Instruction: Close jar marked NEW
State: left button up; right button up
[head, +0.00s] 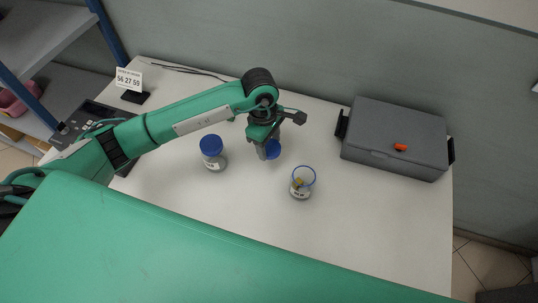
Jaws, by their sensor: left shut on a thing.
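My left gripper (266,150) points down over the table and is shut on a blue lid (274,150), holding it behind and to the left of an open jar. The open jar (302,190) is clear with a blue rim, a white label and something yellowish inside. A second jar (214,161) stands upright to the left with a blue lid (211,145) on it. Both labels are too small to read, so I cannot tell which is marked NEW. My right gripper is not in view.
The white table (370,230) is clear around the open jar and in front of it. A grey case (395,130) with a small orange item (400,147) on top stands at the back right. A number sign (129,79) and a dark keyboard-like device (85,120) are at the left.

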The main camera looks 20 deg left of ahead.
aim_at(269, 147)
pick_arm(q)
notch_tip(269, 147, up, 12)
jog(key=b, duration=0.1)
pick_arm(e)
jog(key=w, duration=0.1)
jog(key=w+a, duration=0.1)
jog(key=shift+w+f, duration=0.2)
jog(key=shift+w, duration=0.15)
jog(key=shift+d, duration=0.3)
